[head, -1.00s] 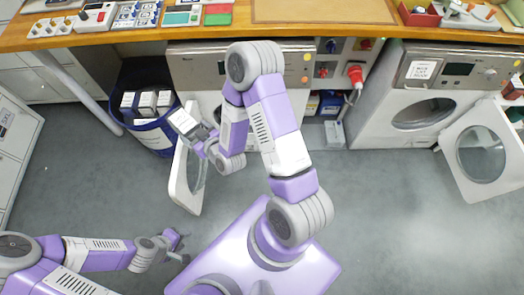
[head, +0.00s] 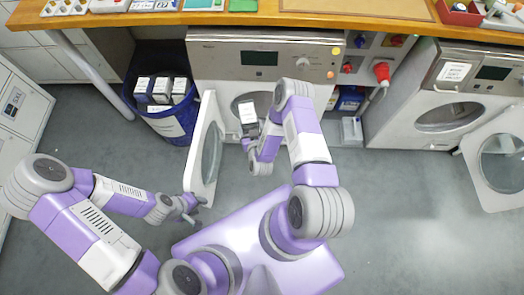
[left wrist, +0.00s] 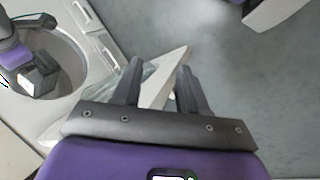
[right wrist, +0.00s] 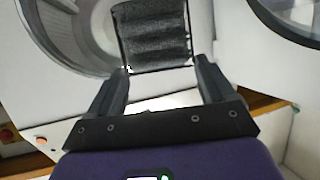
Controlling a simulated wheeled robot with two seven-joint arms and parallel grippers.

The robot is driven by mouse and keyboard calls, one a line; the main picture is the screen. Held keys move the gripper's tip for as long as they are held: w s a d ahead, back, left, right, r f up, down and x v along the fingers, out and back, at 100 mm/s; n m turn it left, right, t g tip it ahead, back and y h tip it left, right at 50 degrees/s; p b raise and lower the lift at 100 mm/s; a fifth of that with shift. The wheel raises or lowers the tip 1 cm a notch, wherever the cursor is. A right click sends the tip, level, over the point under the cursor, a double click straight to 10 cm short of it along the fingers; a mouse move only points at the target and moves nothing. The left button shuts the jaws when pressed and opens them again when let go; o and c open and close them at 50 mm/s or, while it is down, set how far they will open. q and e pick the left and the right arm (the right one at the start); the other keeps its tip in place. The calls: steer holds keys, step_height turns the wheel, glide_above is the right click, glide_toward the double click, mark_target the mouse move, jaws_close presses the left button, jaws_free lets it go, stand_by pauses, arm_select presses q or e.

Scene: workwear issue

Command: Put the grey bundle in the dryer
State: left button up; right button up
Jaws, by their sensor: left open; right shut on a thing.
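The grey bundle (right wrist: 152,35) is between the fingertips of my right gripper (right wrist: 158,82), which is shut on it. In the head view the bundle (head: 248,114) shows a white label and is in front of the round opening of the middle machine (head: 262,60). That machine's door (head: 207,150) stands open to the left of the bundle. My left gripper (head: 193,208) is open at the door's near edge. In the left wrist view its fingers (left wrist: 160,80) are either side of the door edge (left wrist: 168,78); contact is unclear. The bundle (left wrist: 38,82) shows there near the opening.
A blue bin (head: 168,124) with several labelled bundles stands left of the door. Another machine (head: 440,100) with a paper note and an open door (head: 500,160) stands at right. A wooden counter (head: 300,20) runs above. Floor at right is clear.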

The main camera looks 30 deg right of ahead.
steer(key=s+a+f+m+g+h+b, duration=0.1)
steer(key=s+f+h, duration=0.1)
steer(key=s+f, duration=0.55)
steer(key=s+a+f+m+h+b, duration=0.15)
steer(key=s+f, duration=0.35)
steer(key=f, duration=0.5)
steer(key=w+d+b, duration=0.2)
steer(key=w+d, duration=0.7)
steer(key=w, duration=0.6)
steer(key=w+d+b, duration=0.2)
steer(key=w+d, duration=0.8)
steer(key=w, duration=0.5)
steer(key=shift+w+d+r, duration=0.2)
steer(key=shift+w+r, duration=0.05)
steer(key=shift+w, duration=0.05)
steer(key=o, duration=1.1)
steer(key=shift+s, duration=0.1)
